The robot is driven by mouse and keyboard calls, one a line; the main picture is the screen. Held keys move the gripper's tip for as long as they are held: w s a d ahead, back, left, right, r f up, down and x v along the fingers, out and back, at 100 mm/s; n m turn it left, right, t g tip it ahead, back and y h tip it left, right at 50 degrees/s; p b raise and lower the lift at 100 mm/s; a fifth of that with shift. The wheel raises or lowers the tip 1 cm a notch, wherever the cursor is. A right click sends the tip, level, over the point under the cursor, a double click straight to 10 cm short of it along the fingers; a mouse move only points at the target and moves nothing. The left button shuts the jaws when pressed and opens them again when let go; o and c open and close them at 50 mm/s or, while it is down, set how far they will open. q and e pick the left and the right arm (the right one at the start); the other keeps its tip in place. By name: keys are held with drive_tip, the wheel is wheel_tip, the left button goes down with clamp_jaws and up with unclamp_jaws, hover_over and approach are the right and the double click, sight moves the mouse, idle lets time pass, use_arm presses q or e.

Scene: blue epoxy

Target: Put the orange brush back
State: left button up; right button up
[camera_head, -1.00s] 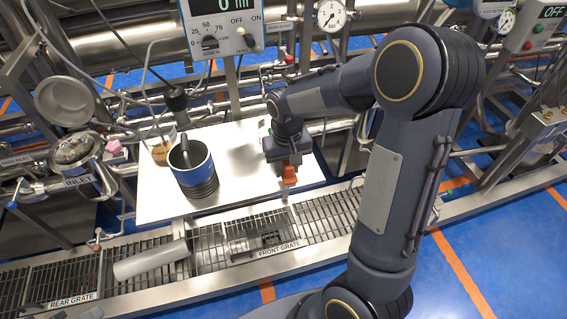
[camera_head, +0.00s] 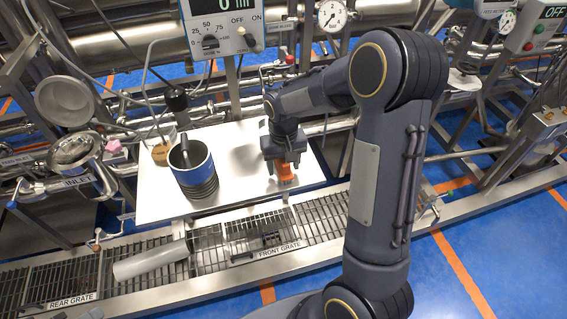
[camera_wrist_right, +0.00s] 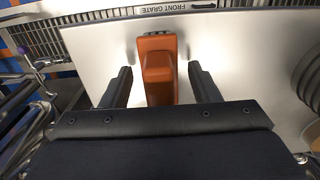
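The orange brush (camera_head: 285,172) is at the right part of the white tabletop (camera_head: 237,157), under my right gripper (camera_head: 284,166). In the right wrist view the orange brush (camera_wrist_right: 158,66) lies between the two dark fingers of the right gripper (camera_wrist_right: 162,84). Bright gaps show on both sides of it, so the fingers are open and apart from it. Its bristles cannot be made out clearly. My left gripper is not in view.
A dark pot with a blue band (camera_head: 194,172) stands on the tabletop left of the gripper. A jar with brown contents (camera_head: 161,152) is behind it. A grey cylinder (camera_head: 150,260) lies on the grates. The front grate (camera_head: 262,233) runs below the tabletop edge.

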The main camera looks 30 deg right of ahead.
sight(284, 159)
drive_tip(key=shift+r, duration=0.3)
wheel_tip(284, 159, up, 10)
drive_tip(key=shift+r+p, duration=0.25)
drive_tip(key=shift+p, duration=0.6)
drive_tip(key=shift+s+r, duration=0.15)
drive_tip(key=shift+r, duration=0.5)
drive_tip(key=s+a+r+t+y, duration=0.1)
drive_tip(key=s+a+t+y, duration=0.1)
drive_tip(key=s, duration=0.9)
drive_tip(key=s+a+r+n+t+y, duration=0.1)
drive_tip(key=s+a, duration=0.4)
drive_tip(key=s, duration=0.5)
drive_tip(key=r+t, duration=0.1)
drive_tip(key=t, duration=0.1)
drive_tip(key=shift+s+a+t+y, duration=0.15)
drive_tip(key=shift+s+t+y, duration=0.15)
drive_tip(key=shift+s+y, duration=0.1)
wheel_tip(284, 159, up, 8)
drive_tip(key=p, duration=0.8)
drive_tip(key=shift+f, duration=0.15)
